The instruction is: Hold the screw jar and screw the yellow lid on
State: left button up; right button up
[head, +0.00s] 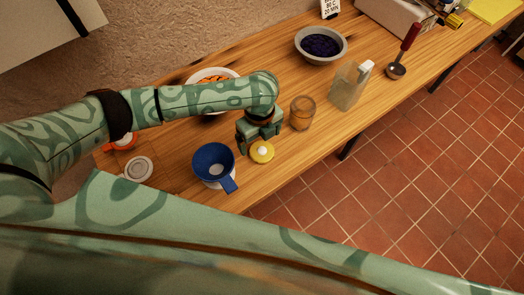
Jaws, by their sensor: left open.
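The yellow lid (262,153) with a pale centre lies on the wooden table near its front edge. My left gripper (254,147) is open, right beside and just above the lid; I cannot tell whether a finger touches it. A brownish see-through jar (302,113), probably the screw jar, stands upright without a lid to the right of the gripper and apart from it. My right gripper is not in view.
A blue funnel (213,160) sits at the front left. A grey ring-like lid (138,169) and an orange item (124,142) are farther left.

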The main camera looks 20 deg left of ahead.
aim_at(262, 150)
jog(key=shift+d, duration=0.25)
pick_arm(q)
jog(key=shift+d+f, duration=0.1)
jog(key=shift+f, duration=0.15)
jog(key=f, duration=0.1)
jog(key=f+b, duration=0.1)
jog(key=f, duration=0.1)
jog(key=f+b, duration=0.1)
jog(key=shift+s+d+f, duration=0.15)
jog(key=shift+d+f, duration=0.1)
jog(key=shift+f, duration=0.1)
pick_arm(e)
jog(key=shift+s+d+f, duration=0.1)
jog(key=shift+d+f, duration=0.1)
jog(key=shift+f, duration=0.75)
pick_arm(q)
jog(key=c, duration=1.1)
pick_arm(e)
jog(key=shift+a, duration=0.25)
